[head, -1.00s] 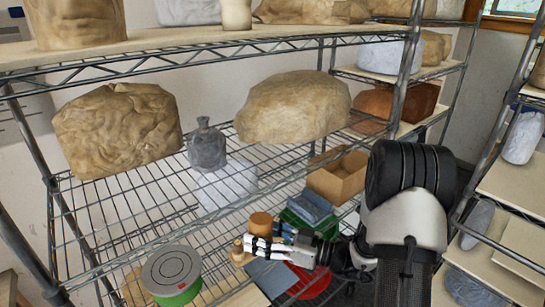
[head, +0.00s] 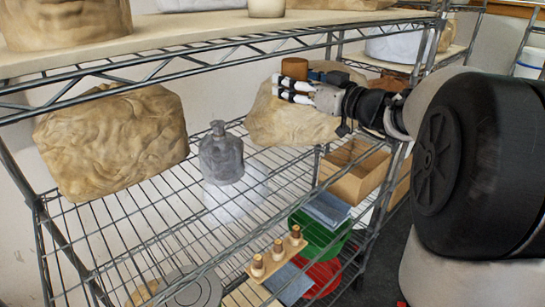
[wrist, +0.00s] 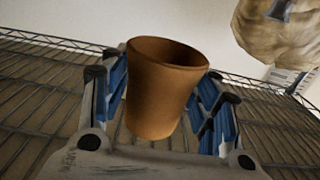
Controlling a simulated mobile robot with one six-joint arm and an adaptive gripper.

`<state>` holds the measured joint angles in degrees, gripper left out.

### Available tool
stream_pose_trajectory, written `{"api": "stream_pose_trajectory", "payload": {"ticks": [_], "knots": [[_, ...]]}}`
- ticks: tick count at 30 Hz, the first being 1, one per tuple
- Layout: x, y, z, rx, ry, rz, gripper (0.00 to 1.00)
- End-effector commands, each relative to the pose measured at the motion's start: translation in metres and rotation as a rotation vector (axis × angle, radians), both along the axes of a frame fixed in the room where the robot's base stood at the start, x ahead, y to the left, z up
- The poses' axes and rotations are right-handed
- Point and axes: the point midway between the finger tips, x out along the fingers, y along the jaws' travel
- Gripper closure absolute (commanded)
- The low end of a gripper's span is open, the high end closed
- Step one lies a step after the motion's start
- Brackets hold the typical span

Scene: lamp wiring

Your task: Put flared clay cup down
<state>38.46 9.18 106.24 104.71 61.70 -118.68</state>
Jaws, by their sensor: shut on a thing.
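The flared clay cup (wrist: 160,92) is brown-orange with a wider rim. In the wrist view it stands between the blue-padded fingers, mouth up and slightly tilted. My gripper (wrist: 157,84) is shut on it. In the head view the cup (head: 294,68) shows behind and above the white fingertips of my gripper (head: 283,88). They are raised in front of a large wrapped tan lump (head: 285,118), just under the upper shelf. Part of the cup is hidden by the fingers.
The wire shelf (head: 130,215) has free room at its middle and left. A wooden peg board (head: 275,257) lies by the front edge. The upper shelf (head: 200,45) hangs close overhead.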

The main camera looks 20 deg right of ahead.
Motion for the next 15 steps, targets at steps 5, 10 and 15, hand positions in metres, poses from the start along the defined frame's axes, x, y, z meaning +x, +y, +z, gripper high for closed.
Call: {"api": "stream_pose_trajectory", "payload": {"ticks": [5, 10, 15], "knots": [[0.0, 0.0, -0.016, -0.003, -0.001, 0.0, 0.76], [0.0, 0.0, -0.062, -0.001, 0.002, 0.001, 0.76], [0.0, 0.0, -0.108, -0.002, 0.002, 0.001, 0.76]]}}
